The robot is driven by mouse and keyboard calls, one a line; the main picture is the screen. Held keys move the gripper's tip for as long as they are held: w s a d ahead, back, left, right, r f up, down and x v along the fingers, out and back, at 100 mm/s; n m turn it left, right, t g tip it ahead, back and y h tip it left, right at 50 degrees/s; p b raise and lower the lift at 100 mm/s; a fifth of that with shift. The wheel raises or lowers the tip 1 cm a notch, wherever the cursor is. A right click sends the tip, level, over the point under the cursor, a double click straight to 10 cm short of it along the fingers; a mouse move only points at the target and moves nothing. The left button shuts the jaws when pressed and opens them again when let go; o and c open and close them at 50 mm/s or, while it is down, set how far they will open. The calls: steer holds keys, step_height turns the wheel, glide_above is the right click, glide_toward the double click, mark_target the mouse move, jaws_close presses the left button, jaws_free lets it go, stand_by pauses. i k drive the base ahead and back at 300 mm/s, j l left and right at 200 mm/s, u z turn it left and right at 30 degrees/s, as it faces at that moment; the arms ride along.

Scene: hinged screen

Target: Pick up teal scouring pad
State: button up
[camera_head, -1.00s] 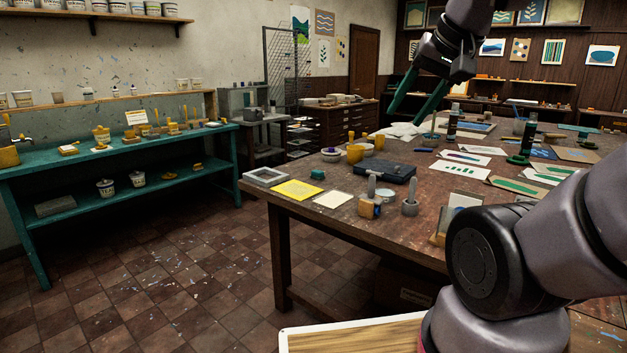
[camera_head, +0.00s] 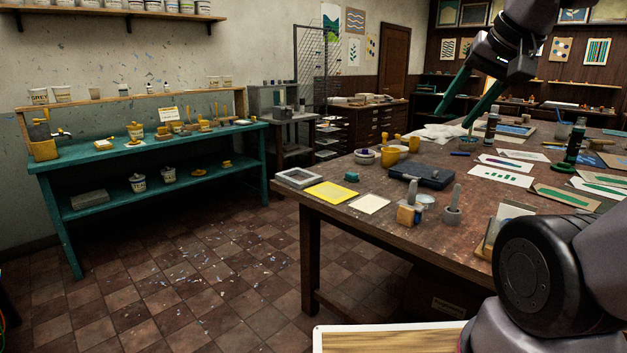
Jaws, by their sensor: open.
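A small teal block, which looks like the scouring pad (camera_head: 351,177), lies on the near left part of the wooden worktable, behind the yellow sheet. It is too small in view to make out its texture. My gripper (camera_head: 452,121) has long green fingers spread apart with nothing between them. It hangs at the upper right, pointing down and left, apart from the pad and to its right in the picture.
The worktable (camera_head: 330,211) is crowded: a grey frame (camera_head: 298,178), yellow sheet (camera_head: 332,193), dark case (camera_head: 421,177), yellow cups, stamps and prints. A teal bench (camera_head: 55,181) stands along the left wall.

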mark_target(351, 178)
steer(key=i+j+z, duration=0.1)
steer(key=i+j, duration=0.25)
steer(key=i+j+z, duration=0.15)
steer(key=i+j, duration=0.15)
steer(key=i+j+z, duration=0.1)
steer(key=i+j, duration=0.2)
steer(key=j, duration=0.15)
steer(key=i+j+z, duration=0.15)
steer(key=j, duration=0.25)
steer(key=i+j+z, duration=0.1)
steer(key=i+j, duration=0.3)
steer(key=i+j+z, duration=0.1)
steer(key=j, duration=0.4)
steer(key=i+j+z, duration=0.15)
steer(key=i+j, duration=0.2)
steer(key=j, duration=0.15)
steer(key=i+j+z, duration=0.1)
steer(key=j, duration=0.4)
steer(key=i, duration=0.1)
